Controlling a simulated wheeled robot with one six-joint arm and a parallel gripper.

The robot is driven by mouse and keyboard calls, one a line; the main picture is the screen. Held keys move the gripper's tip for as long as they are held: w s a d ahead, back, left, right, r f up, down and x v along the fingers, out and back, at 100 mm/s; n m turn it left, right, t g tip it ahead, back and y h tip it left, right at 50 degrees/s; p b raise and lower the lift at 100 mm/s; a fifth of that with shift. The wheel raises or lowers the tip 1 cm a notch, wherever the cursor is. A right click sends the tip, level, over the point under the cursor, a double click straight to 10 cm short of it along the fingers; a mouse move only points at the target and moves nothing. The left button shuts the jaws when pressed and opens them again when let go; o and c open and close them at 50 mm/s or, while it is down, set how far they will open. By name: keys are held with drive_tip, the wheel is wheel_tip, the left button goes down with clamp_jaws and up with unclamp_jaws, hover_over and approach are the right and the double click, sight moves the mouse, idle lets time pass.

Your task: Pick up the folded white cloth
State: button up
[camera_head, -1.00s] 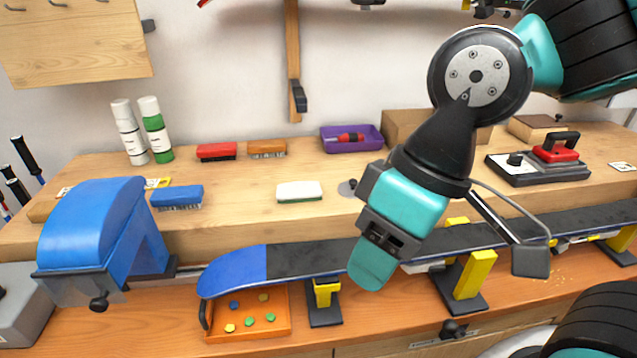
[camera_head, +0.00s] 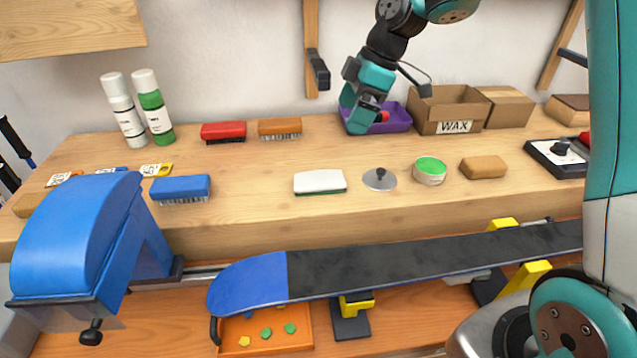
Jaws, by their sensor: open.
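My gripper (camera_head: 358,118) is open, as far as it shows, and hangs at the back of the bench in front of the left part of the purple bin (camera_head: 397,121). Its fingers hide part of the bin, and I cannot tell whether they touch anything. No thing is plainly a folded white cloth. A flat white pad (camera_head: 320,181) with a green lower edge lies on the wooden bench, in front of and to the left of my gripper, well apart from it. I cannot tell whether it is cloth.
A round metal lid (camera_head: 380,179), a green-topped tin (camera_head: 430,170) and a tan block (camera_head: 483,167) lie right of the pad. Brushes (camera_head: 181,188) and bottles (camera_head: 153,107) stand left. A WAX box (camera_head: 447,113) is behind. A long blue-and-black board (camera_head: 400,267) runs along the front.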

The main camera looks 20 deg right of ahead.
drive_tip(key=w+d+f, duration=0.2)
drive_tip(key=p, duration=0.3)
hover_over(319, 178)
drive_tip(key=d, duration=0.3)
drive_tip(key=shift+n, duration=0.4)
drive_tip(key=f, duration=1)
drive_tip(key=shift+s, duration=0.3)
drive_tip(key=shift+a+p+x, duration=0.1)
drive_tip(key=shift+p+x, duration=0.35)
drive_tip(key=shift+x, duration=1)
drive_tip(key=shift+a+p+x, duration=0.15)
drive_tip(key=shift+p+x, duration=0.3)
drive_tip(key=shift+x, duration=0.95)
drive_tip(key=shift+r, duration=0.15)
drive_tip(key=c, duration=1)
drive_tip(key=shift+c, duration=0.2)
drive_tip(key=shift+r, duration=0.1)
